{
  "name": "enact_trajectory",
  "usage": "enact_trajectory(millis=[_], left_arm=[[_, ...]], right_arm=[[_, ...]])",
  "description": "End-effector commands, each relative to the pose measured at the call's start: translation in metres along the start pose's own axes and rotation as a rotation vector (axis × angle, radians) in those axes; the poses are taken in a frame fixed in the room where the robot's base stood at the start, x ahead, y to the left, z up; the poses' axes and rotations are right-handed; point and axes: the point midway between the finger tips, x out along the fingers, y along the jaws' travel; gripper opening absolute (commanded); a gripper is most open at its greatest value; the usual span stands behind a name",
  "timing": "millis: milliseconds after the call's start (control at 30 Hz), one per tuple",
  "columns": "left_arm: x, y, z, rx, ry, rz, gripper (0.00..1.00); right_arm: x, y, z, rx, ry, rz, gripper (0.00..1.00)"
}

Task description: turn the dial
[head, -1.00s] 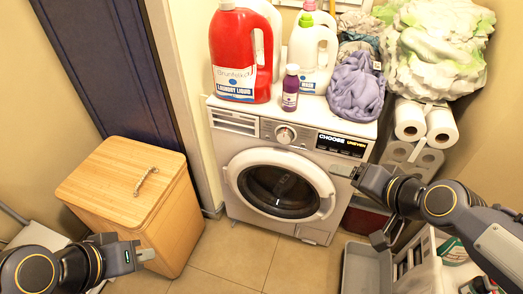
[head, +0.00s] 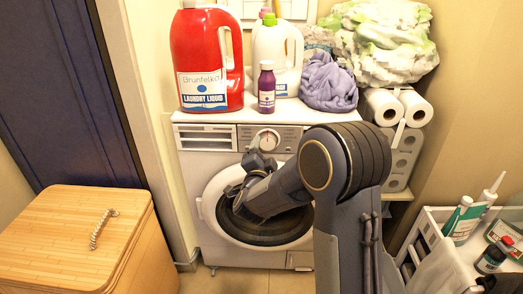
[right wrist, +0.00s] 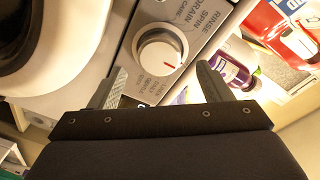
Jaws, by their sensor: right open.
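The dial (head: 267,139) is a round, light-coloured knob with a silver rim on the washing machine's (head: 208,163) front panel. In the right wrist view the dial (right wrist: 160,54) shows a red mark near its edge, with printed programme names around it. My right gripper (head: 257,163) is just below the dial in the head view. In the right wrist view its open fingers (right wrist: 161,84) stand either side of the dial, apart from it, with nothing between them. My left gripper is out of view.
A red detergent jug (head: 206,60), a white jug (head: 280,62), a small purple bottle (head: 266,87) and purple cloth (head: 328,82) stand on the washer top. A wooden hamper (head: 65,240) is at left. A white cart with bottles (head: 462,222) is at right.

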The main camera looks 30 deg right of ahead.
Motion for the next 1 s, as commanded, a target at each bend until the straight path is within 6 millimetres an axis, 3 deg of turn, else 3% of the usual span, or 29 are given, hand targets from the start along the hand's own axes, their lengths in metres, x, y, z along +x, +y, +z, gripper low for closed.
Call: enact_trajectory(millis=[100, 300, 633, 933, 1000], left_arm=[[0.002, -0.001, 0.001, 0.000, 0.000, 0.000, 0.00], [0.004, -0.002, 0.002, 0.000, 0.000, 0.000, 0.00], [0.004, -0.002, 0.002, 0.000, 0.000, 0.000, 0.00], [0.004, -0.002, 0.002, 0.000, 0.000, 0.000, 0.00], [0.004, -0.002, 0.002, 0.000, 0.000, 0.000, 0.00]], right_arm=[[0.020, 0.001, 0.000, -0.002, 0.001, 0.000, 0.72], [0.040, 0.001, 0.001, -0.002, -0.001, -0.001, 0.72], [0.043, 0.000, 0.001, -0.002, -0.004, 0.000, 0.71], [0.043, 0.000, 0.001, -0.002, -0.004, 0.000, 0.31], [0.043, 0.000, 0.001, -0.002, -0.004, 0.000, 0.27]])
